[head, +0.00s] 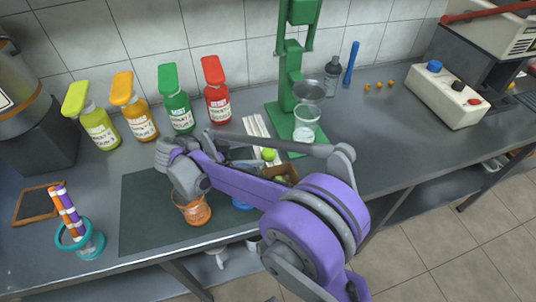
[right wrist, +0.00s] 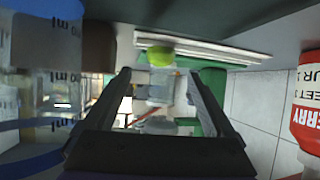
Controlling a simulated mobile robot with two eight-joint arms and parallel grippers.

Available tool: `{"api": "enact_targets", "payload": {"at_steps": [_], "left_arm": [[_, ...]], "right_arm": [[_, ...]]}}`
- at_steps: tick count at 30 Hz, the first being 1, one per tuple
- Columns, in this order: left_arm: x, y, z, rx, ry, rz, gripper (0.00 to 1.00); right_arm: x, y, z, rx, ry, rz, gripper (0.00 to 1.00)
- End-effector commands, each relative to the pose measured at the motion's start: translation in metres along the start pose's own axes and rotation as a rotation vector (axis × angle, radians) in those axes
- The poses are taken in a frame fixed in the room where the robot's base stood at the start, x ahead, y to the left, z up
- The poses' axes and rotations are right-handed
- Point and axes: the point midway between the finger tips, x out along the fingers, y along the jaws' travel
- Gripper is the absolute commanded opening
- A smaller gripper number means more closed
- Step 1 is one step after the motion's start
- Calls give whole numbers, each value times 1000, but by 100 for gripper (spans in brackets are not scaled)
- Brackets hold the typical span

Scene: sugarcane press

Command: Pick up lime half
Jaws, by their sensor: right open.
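The lime half (head: 269,154) shows as a small green round piece beside the right end of my right gripper (head: 243,154), near a folded white cloth. In the right wrist view the lime half (right wrist: 160,56) lies ahead of my right gripper (right wrist: 158,78), close to the line between its two dark fingers. The fingers are spread apart with nothing held between them. From these views I cannot tell the exact gap to the lime. My purple right forearm hides part of the counter around it. My left gripper is in neither view.
A green press (head: 292,90) with a glass (head: 305,122) stands behind the lime. A red bottle (head: 217,97) and other syrup bottles line the wall. The right-hand counter has free room.

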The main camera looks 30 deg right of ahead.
Motion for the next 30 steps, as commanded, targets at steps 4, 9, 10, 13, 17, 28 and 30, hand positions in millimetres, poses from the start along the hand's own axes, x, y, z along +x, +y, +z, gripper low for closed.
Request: {"api": "enact_targets", "payload": {"at_steps": [4, 9, 10, 13, 17, 28, 30], "left_arm": [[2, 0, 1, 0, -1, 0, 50], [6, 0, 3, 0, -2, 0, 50], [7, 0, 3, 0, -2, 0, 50], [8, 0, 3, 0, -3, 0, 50], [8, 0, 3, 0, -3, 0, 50], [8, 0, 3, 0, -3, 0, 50], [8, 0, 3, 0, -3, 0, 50]], "right_arm": [[18, 1, 0, 1, 1, 3, 90], [47, 1, 0, 1, 0, 2, 90], [51, 1, 0, 1, 1, 2, 90], [60, 0, 0, 0, 0, 1, 90], [62, 0, 0, -1, 0, -1, 90], [62, 0, 0, -1, 0, 0, 50], [62, 0, 0, -1, 0, 0, 37]]}}
